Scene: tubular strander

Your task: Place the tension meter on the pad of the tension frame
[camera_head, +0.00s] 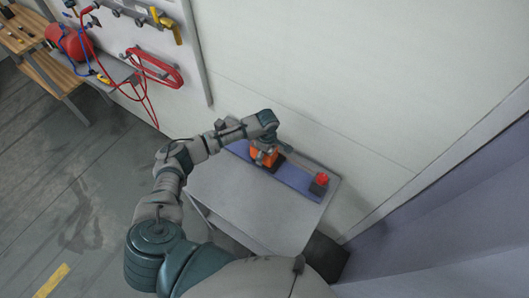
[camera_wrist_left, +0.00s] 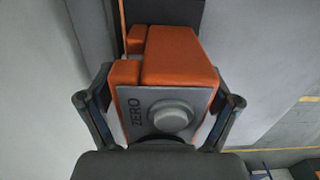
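The tension meter is an orange block (camera_head: 264,156) at the far side of the bench. In the left wrist view the tension meter (camera_wrist_left: 178,58) fills the middle, its grey face marked ZERO with a round grey knob. My left gripper (camera_head: 267,147) reaches it from above. Its fingers (camera_wrist_left: 163,100) stand on both sides of the meter and appear closed on it. The tension frame looks to be the long blue base (camera_head: 298,180) along the bench's back. A dark patch beside the meter may be its pad; the meter's underside and any contact there are hidden.
A red block on a dark mount (camera_head: 320,181) stands at the base's right end. The grey bench top (camera_head: 245,205) in front is clear. The wall is close behind. A red tank (camera_head: 70,42) and hoses are at upper left.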

